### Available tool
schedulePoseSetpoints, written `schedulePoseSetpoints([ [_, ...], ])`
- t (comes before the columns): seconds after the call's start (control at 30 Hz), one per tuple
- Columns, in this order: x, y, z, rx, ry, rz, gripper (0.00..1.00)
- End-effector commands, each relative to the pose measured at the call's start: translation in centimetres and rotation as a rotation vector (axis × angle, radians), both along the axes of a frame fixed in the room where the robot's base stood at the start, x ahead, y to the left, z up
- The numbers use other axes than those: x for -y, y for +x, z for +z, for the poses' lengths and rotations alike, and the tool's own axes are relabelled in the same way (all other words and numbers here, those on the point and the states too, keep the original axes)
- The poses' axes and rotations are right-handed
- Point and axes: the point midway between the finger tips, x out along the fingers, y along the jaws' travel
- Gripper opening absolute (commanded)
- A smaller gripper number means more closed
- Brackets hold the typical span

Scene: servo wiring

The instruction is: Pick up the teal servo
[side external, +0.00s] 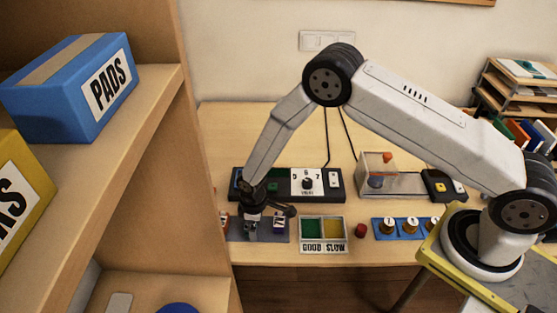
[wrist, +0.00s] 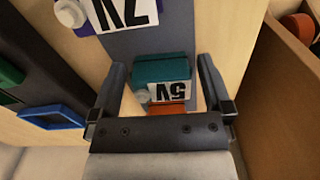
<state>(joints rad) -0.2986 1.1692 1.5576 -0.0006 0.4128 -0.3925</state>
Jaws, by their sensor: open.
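The teal servo (wrist: 160,67) lies in the wrist view between the two fingers of my gripper (wrist: 161,64). It has a white label with black characters, upside down in this view, a pale round hub and an orange part at its near end. My fingers are open, one on each side of it, with a gap visible at both sides. In the side view my gripper (side external: 251,215) is low over the grey mat (side external: 240,235) and hides the teal servo there.
A purple servo (wrist: 83,28) with a white label lies farther along the mat; it also shows in the side view (side external: 279,222). A dark panel with a blue frame (wrist: 50,116) is at left. A two-bin tray (side external: 323,233) and a wooden shelf (side external: 205,160) flank the mat.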

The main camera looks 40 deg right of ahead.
Motion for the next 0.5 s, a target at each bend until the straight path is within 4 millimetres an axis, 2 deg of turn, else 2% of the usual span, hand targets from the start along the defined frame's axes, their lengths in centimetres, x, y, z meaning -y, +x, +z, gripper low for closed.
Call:
schedulePoseSetpoints([
  [0.4,0.01,0.01,0.03,0.0,0.0,0.0,1.0],
  [0.43,0.01,0.01,0.03,0.0,0.0,0.0,0.94],
  [0.5,0.01,0.01,0.03,0.0,0.0,0.0,0.71],
])
